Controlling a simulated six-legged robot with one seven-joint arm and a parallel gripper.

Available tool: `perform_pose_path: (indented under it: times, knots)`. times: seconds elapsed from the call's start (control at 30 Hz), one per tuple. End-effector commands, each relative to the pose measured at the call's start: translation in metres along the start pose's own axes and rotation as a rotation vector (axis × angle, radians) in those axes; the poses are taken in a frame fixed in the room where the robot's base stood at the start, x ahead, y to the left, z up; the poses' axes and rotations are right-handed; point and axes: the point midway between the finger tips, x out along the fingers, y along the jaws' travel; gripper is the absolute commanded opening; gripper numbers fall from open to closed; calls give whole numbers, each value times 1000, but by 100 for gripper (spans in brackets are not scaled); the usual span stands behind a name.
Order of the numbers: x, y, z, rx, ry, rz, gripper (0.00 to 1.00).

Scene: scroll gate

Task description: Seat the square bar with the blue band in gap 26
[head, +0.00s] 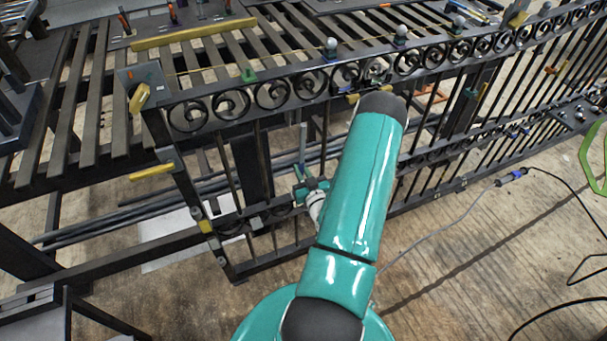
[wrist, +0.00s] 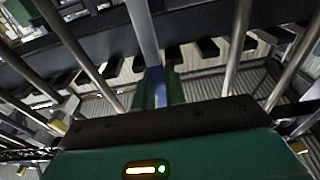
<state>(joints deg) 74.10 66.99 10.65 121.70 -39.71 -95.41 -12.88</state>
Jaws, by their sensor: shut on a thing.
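The square grey bar (head: 303,143) stands upright in the head view, in front of the scroll gate (head: 290,90). My gripper (head: 311,186) is at its lower part. In the wrist view my gripper (wrist: 156,92) is shut on the square bar (wrist: 143,28), with its blue band (wrist: 157,78) between the green fingers. The bar runs up out of that picture. Round bars stand on both sides of it, apart from it. I cannot read gap numbers, so I cannot tell which gap is 26. The bar's ends and their fit in the rails are not clear.
Slatted bench (head: 90,100) lies behind the gate. Yellow-handled clamps (head: 140,98) sit at the gate's left end post. A grey cable (head: 430,235) lies on the wooden floor to the right. The front floor is mostly clear. My teal arm hides part of the gate.

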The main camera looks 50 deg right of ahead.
Motion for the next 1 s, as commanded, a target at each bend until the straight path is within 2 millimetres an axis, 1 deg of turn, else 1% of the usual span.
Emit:
perform_pose_path:
  times: [0.6,0.8,1.0]
  knots:
    - [36,0,5,-1,3,0,0]
    - [43,0,6,0,2,0,0]
    - [45,0,7,0,2,0,0]
